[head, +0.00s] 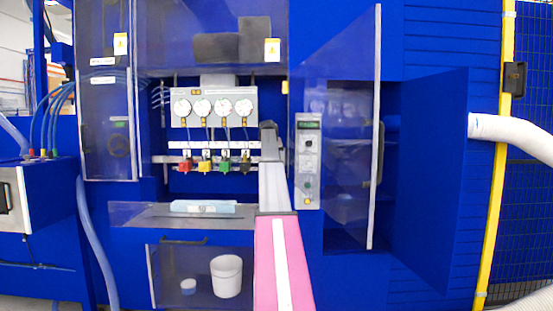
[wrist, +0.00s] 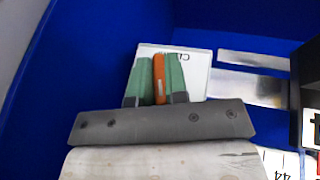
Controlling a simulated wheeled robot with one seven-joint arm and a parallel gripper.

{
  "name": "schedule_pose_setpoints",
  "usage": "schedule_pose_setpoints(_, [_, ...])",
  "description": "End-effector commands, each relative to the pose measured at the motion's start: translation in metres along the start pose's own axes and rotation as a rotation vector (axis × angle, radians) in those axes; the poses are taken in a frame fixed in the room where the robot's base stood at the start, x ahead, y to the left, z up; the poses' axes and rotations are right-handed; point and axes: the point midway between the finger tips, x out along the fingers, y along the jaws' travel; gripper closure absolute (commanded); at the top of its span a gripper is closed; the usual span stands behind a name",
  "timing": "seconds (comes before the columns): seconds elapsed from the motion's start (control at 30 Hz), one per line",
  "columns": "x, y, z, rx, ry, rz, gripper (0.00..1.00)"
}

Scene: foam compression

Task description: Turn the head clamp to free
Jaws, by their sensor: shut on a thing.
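An orange lever (wrist: 159,84), apparently the head clamp handle, stands in the wrist view between the two green fingers of my gripper (wrist: 159,62). The fingers close on it from both sides. A white label plate (wrist: 200,82) with partly hidden lettering lies behind it. In the head view my arm reaches into the machine beside the gauge panel (head: 214,107). My gripper and the lever cannot be made out there. I cannot tell the lever's setting, as most of the label is covered.
Blue walls surround the gripper in the wrist view, with a dark block (wrist: 310,95) at the right. In the head view, a control box (head: 308,160) and an open clear door (head: 350,130) stand right of my arm. Coloured valves (head: 205,166) are on its left.

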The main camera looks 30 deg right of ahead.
Motion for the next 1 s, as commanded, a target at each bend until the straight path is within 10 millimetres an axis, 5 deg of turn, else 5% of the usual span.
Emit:
schedule_pose_setpoints(0.4, [-0.0002, 0.0015, -0.0002, 0.093, 0.0, -0.224, 1.0])
schedule_pose_setpoints(1.0, [-0.0003, 0.0009, -0.0004, 0.114, 0.0, -0.275, 1.0])
